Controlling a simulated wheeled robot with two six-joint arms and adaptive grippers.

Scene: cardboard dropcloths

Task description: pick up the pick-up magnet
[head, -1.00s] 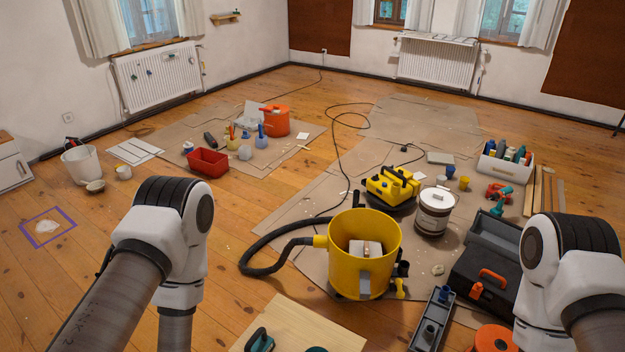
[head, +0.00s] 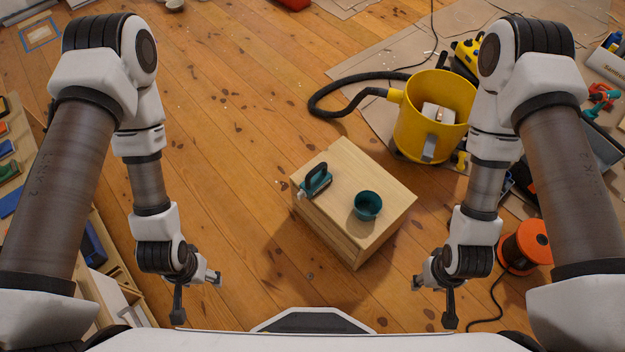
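What looks like the pick-up magnet (head: 315,182), a teal block with a black loop handle, sits near the left corner of the top of a light wooden box (head: 335,220). A round teal bowl (head: 367,205) stands beside it on the same top. My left gripper (head: 198,299) is open and empty, low and left of the box, apart from it. My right gripper (head: 434,303) is open and empty, low and right of the box. Neither touches the magnet.
A yellow vacuum drum (head: 408,130) with a black hose (head: 335,100) stands behind the box to the right. An orange cable reel (head: 525,247) lies right of my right gripper. Several tools lie in a wooden unit (head: 105,255) at the left.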

